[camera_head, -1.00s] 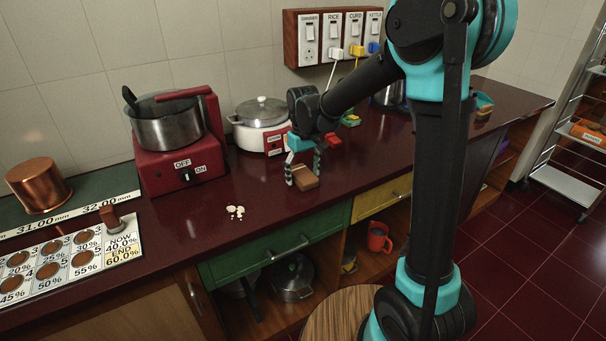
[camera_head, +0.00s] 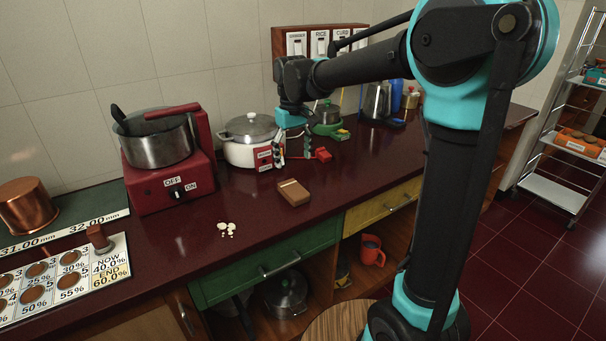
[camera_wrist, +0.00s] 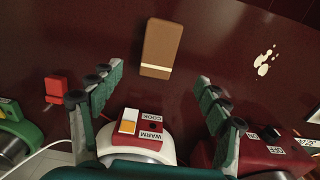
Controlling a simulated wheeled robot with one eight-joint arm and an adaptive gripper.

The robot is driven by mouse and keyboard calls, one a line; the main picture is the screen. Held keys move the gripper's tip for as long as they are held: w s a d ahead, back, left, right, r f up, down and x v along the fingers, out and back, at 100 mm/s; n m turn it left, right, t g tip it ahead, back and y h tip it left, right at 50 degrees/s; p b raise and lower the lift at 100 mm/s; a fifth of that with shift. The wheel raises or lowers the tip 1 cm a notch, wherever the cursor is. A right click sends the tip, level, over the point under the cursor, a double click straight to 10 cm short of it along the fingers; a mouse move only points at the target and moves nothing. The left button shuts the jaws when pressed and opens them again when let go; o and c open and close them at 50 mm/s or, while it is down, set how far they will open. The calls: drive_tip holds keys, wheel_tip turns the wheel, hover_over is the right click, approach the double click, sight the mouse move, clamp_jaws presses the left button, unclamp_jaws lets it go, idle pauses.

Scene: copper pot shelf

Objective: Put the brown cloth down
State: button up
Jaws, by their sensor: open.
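The brown cloth (camera_head: 293,192) is a small folded block with a pale stripe, lying flat on the dark red countertop (camera_head: 265,212). It also shows in the wrist view (camera_wrist: 161,45), near the top middle, beyond the fingertips. My gripper (camera_head: 292,158) is above the counter, behind and above the cloth, apart from it. In the wrist view my gripper (camera_wrist: 160,78) has its two green-padded fingers spread wide, with nothing between them.
A white rice cooker (camera_head: 243,150) stands close behind my gripper. A red stove with a steel pot (camera_head: 160,145) is to the left. A red block (camera_head: 322,154) lies at the right.

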drive_tip(key=s+d+f+m+t, duration=0.2)
drive_tip(key=s+d+f+m, duration=0.1)
drive_tip(key=s+d+f, duration=0.5)
drive_tip(key=s+d+f+m+t, duration=0.2)
drive_tip(key=s+d+f, duration=0.7)
drive_tip(key=d, duration=0.6)
drive_tip(key=shift+s+d+f+m, duration=0.2)
drive_tip(key=shift+s+d+m, duration=0.1)
drive_tip(key=shift+s+m, duration=0.7)
